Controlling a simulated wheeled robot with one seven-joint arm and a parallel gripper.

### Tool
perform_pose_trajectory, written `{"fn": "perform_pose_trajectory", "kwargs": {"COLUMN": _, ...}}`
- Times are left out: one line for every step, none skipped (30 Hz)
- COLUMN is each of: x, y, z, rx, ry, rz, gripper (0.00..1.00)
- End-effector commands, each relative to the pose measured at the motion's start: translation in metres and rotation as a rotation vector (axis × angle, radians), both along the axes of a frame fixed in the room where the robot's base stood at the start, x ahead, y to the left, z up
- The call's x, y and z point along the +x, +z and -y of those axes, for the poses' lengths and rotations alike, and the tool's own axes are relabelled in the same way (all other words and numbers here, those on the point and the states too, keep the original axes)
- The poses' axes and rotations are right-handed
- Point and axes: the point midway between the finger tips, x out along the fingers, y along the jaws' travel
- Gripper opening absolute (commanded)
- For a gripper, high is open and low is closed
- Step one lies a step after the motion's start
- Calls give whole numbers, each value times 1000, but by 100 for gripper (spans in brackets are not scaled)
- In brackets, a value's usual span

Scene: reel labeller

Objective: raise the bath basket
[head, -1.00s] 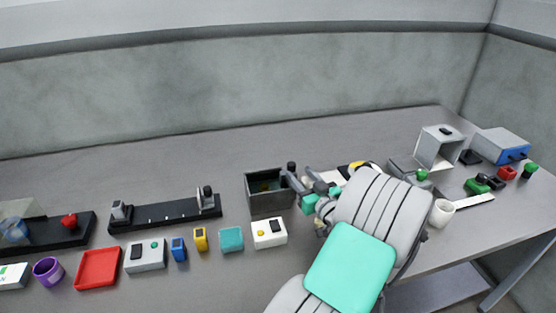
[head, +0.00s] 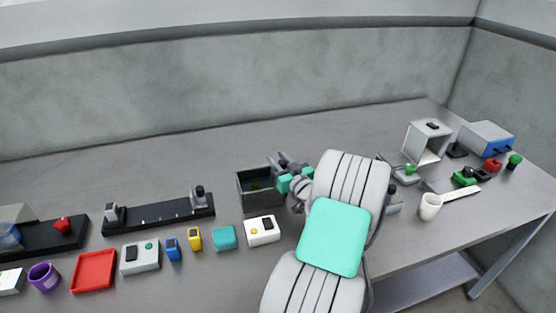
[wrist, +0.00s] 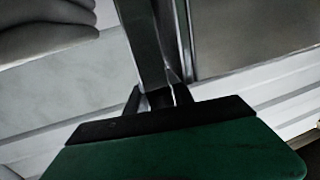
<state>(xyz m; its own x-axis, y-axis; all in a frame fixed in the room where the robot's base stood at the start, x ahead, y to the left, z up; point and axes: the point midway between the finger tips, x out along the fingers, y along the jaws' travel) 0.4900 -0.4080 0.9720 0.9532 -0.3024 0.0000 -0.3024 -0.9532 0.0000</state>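The bath (head: 261,204) is a dark grey open box near the middle of the bench in the head view. Its inside is dark with a yellowish patch, and I cannot make out the basket clearly. My gripper (head: 283,165) is at the bath's right rear rim, with dark parts around its fingertips. Whether it touches a basket handle is hidden. In the wrist view my dark green gripper body fills the bottom, and narrow grey bars rise close together from its middle (wrist: 160,95). Whether they close on something cannot be told.
A white box with a yellow button (head: 262,231) stands just in front of the bath. A black rail (head: 158,215) lies to its left. A white cup (head: 429,206) and a grey open housing (head: 427,141) are to the right. The bench behind the bath is clear.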

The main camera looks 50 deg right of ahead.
Motion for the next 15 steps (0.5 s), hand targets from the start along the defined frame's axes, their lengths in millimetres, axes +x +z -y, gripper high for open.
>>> {"fn": "perform_pose_trajectory", "kwargs": {"x": 0, "y": 0, "z": 0, "rx": 0, "ry": 0, "rz": 0, "gripper": 24}}
{"fn": "perform_pose_trajectory", "kwargs": {"x": 0, "y": 0, "z": 0, "rx": 0, "ry": 0, "rz": 0, "gripper": 21}}
{"fn": "perform_pose_trajectory", "kwargs": {"x": 0, "y": 0, "z": 0, "rx": 0, "ry": 0, "rz": 0, "gripper": 18}}
{"fn": "perform_pose_trajectory", "kwargs": {"x": 0, "y": 0, "z": 0, "rx": 0, "ry": 0, "rz": 0, "gripper": 16}}
{"fn": "perform_pose_trajectory", "kwargs": {"x": 0, "y": 0, "z": 0, "rx": 0, "ry": 0, "rz": 0, "gripper": 13}}
{"fn": "perform_pose_trajectory", "kwargs": {"x": 0, "y": 0, "z": 0, "rx": 0, "ry": 0, "rz": 0, "gripper": 10}}
{"fn": "perform_pose_trajectory", "kwargs": {"x": 0, "y": 0, "z": 0, "rx": 0, "ry": 0, "rz": 0, "gripper": 8}}
{"fn": "perform_pose_trajectory", "kwargs": {"x": 0, "y": 0, "z": 0, "rx": 0, "ry": 0, "rz": 0, "gripper": 5}}
{"fn": "perform_pose_trajectory", "kwargs": {"x": 0, "y": 0, "z": 0, "rx": 0, "ry": 0, "rz": 0, "gripper": 2}}
{"fn": "perform_pose_trajectory", "kwargs": {"x": 0, "y": 0, "z": 0, "rx": 0, "ry": 0, "rz": 0, "gripper": 0}}
{"fn": "perform_pose_trajectory", "kwargs": {"x": 0, "y": 0, "z": 0, "rx": 0, "ry": 0, "rz": 0, "gripper": 0}}
{"fn": "perform_pose_trajectory", "kwargs": {"x": 0, "y": 0, "z": 0, "rx": 0, "ry": 0, "rz": 0, "gripper": 0}}
{"fn": "perform_pose_trajectory", "kwargs": {"x": 0, "y": 0, "z": 0, "rx": 0, "ry": 0, "rz": 0, "gripper": 0}}
{"fn": "perform_pose_trajectory", "kwargs": {"x": 0, "y": 0, "z": 0, "rx": 0, "ry": 0, "rz": 0, "gripper": 0}}
{"fn": "perform_pose_trajectory", "kwargs": {"x": 0, "y": 0, "z": 0, "rx": 0, "ry": 0, "rz": 0, "gripper": 0}}
